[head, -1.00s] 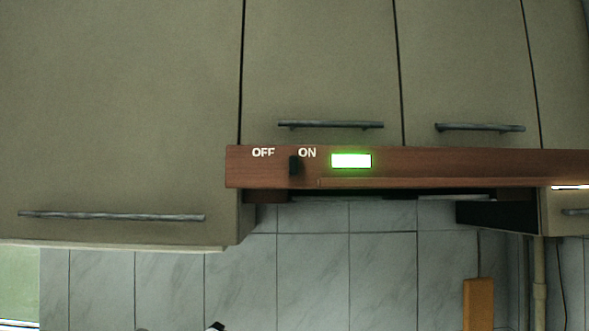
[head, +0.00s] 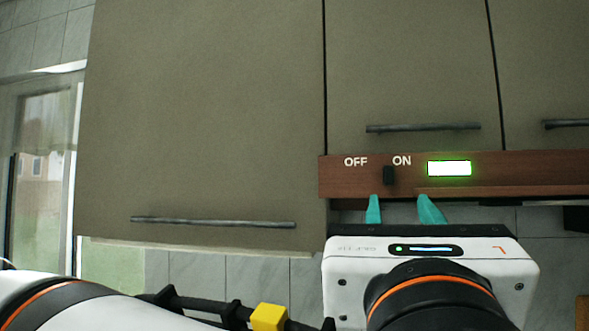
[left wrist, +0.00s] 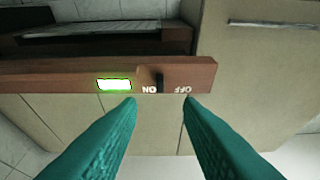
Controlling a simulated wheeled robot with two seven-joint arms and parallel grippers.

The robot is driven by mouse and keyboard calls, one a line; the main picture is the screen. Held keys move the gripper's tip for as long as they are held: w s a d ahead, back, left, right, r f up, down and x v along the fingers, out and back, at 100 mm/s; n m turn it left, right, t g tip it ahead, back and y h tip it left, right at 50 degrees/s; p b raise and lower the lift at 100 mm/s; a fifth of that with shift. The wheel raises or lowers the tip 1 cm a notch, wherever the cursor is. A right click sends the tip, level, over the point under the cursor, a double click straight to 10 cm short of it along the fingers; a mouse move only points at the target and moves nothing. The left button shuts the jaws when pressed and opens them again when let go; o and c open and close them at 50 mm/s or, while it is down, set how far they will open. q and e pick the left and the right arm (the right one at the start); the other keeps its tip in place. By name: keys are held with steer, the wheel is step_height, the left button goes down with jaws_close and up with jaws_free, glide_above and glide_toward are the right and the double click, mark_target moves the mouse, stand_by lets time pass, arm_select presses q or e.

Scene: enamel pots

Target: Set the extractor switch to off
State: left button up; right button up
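The extractor switch (head: 389,175) is a small black slider on the brown wooden hood front (head: 340,180). It sits below and between the OFF and ON labels, nearer the ON label. A green-edged lit indicator (head: 449,168) glows to its right. My left gripper (head: 402,208) is open, its teal fingertips just below the switch in the head view, one on each side. In the left wrist view the picture is upside down; the switch (left wrist: 160,80) shows beyond the gap between the open fingers (left wrist: 159,100). Nothing is between the fingers. My right gripper is not in view.
Wall cupboards with bar handles (head: 423,127) stand above the hood and a large cupboard door (head: 200,120) is left of it. Its handle (head: 213,222) is near the bottom edge. A window (head: 40,180) is at the far left.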

mark_target(389, 176)
arm_select(q)
steer(key=p+x, duration=0.4)
steer(key=x, duration=0.4)
steer(key=shift+r, duration=0.15)
steer(key=shift+w+d+p, duration=0.15)
steer(key=shift+w+p, duration=0.25)
steer(key=shift+w, duration=0.2)
steer(key=shift+c, duration=0.5)
jaws_close()
